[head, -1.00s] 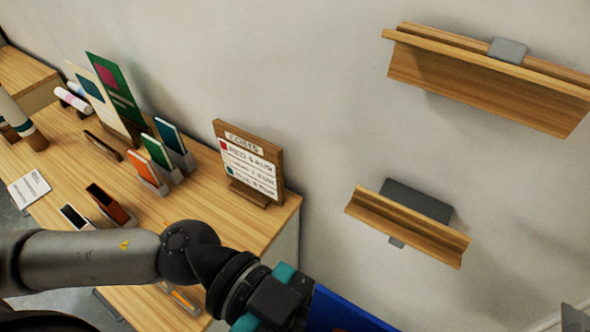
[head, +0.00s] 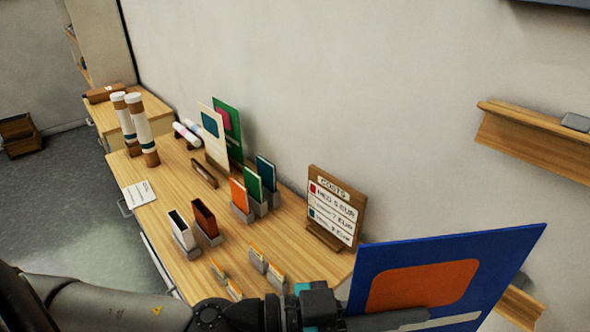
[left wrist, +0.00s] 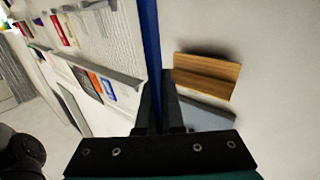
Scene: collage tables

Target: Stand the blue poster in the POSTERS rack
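The blue poster (head: 470,262) has an orange block and a pale strip. It is tilted at the lower right of the head view and shows edge-on as a blue strip in the left wrist view (left wrist: 152,60). My left gripper (head: 385,319) is shut on its lower part, and its fingers also show in the left wrist view (left wrist: 160,115). A cream poster (head: 213,140) and a green poster (head: 228,125) stand upright at the table's back. A low wooden holder (head: 204,174) lies in front of them. I can read no POSTERS label. My right gripper is not in view.
The wooden table (head: 165,207) also holds a COSTS board (head: 336,203), several small card holders (head: 240,196), white-and-brown tubes (head: 141,128) and a white sheet (head: 139,194). Wooden wall ledges (head: 535,140) are at right. Grey floor (head: 60,190) is clear at left.

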